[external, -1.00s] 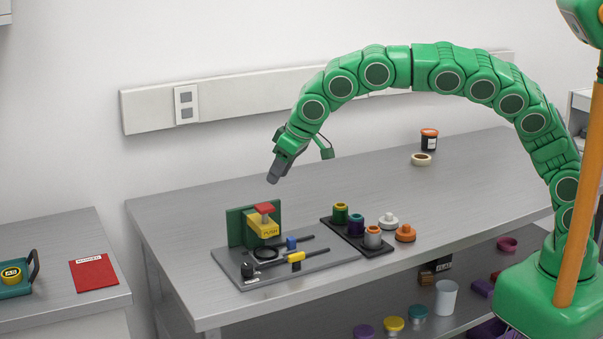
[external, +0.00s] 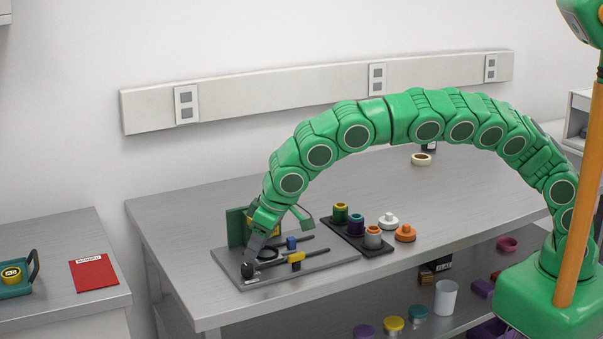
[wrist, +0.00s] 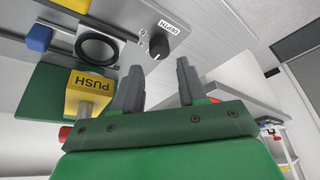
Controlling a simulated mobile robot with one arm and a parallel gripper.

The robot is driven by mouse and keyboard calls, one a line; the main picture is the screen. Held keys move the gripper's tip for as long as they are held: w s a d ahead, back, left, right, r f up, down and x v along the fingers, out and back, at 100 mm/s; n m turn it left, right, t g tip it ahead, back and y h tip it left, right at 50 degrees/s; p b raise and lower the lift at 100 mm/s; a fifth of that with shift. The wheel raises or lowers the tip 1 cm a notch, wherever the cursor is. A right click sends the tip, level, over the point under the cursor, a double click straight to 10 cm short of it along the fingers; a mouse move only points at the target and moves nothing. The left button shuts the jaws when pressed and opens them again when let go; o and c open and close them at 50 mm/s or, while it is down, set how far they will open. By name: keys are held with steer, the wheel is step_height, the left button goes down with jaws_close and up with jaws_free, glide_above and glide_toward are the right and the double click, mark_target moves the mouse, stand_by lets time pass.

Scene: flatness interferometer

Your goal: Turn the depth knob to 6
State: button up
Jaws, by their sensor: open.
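The depth knob (external: 246,271) is a small black knob at the front left corner of the grey instrument plate (external: 300,273). In the wrist view the knob (wrist: 158,47) stands by a white DEPTH label (wrist: 173,27). Small marks beside it are too small to read, so I cannot tell its setting. My gripper (external: 254,251) points down just above and behind the knob in the external view. In the wrist view the two grey fingers of my gripper (wrist: 158,82) are apart with nothing between them, and the knob shows beyond the gap.
A green upright block (external: 236,226) and a yellow PUSH part (wrist: 88,90) stand close to my gripper. A black ring (wrist: 99,47), a blue block (external: 291,242) and a yellow block (external: 296,257) share the plate. A black tray (external: 372,247) with several cups is to the right.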

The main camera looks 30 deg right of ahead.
mark_target(247, 267)
steer(key=shift+x, duration=3)
steer(key=c, duration=0.8)
steer(key=shift+o, duration=0.2)
steer(key=shift+m, duration=0.3)
steer(key=m+h, duration=0.1)
steer(key=m, duration=0.2)
steer(key=m+t+h, duration=0.1)
steer(key=m, duration=0.1)
steer(key=shift+s+a+f+m, duration=0.1)
steer(key=shift+s+a+m, duration=0.1)
steer(key=shift+m, duration=0.2)
steer(key=m+h, duration=0.1)
steer(key=m, duration=0.2)
steer(key=shift+a+m+h, duration=0.1)
steer(key=shift+m+h, duration=0.4)
steer(key=shift+m, duration=0.3)
steer(key=shift+w+m+h, duration=0.1)
steer(key=shift+m+h, duration=0.3)
steer(key=shift+m, duration=0.5)
